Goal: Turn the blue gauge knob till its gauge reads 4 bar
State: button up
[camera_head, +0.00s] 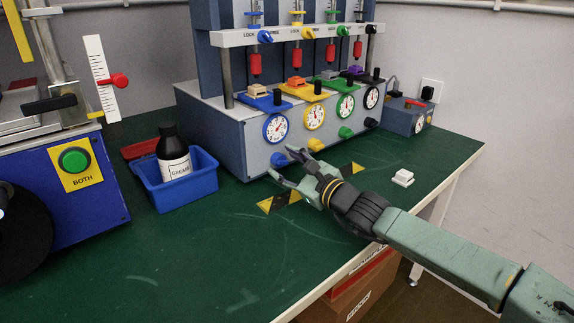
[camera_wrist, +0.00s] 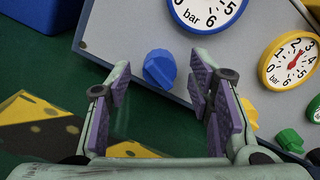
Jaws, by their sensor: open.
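The blue gauge knob (camera_head: 278,160) is on the front panel, below the blue-rimmed gauge (camera_head: 276,128). In the wrist view the blue knob (camera_wrist: 160,69) shows between and just beyond the fingertips. My gripper (camera_head: 283,164) is open, with its purple-padded fingers (camera_wrist: 160,90) spread to either side of the knob; I see no clear contact. In the wrist view the blue gauge (camera_wrist: 207,12) is cut off at the top; only its lower part with 5, 6 and "bar" shows. In the head view its dial is too small to read surely.
Yellow, green and black gauges with knobs continue to the right; the yellow knob (camera_head: 316,145) is close to my gripper. A blue bin (camera_head: 186,190) with a grease bottle (camera_head: 173,150) stands left. A white block (camera_head: 402,178) lies right. The green tabletop in front is mostly clear.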

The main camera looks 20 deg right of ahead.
jog(key=shift+s, duration=0.1)
jog(key=v, duration=1.1)
jog(key=shift+s+d, duration=0.15)
jog(key=shift+s, duration=0.25)
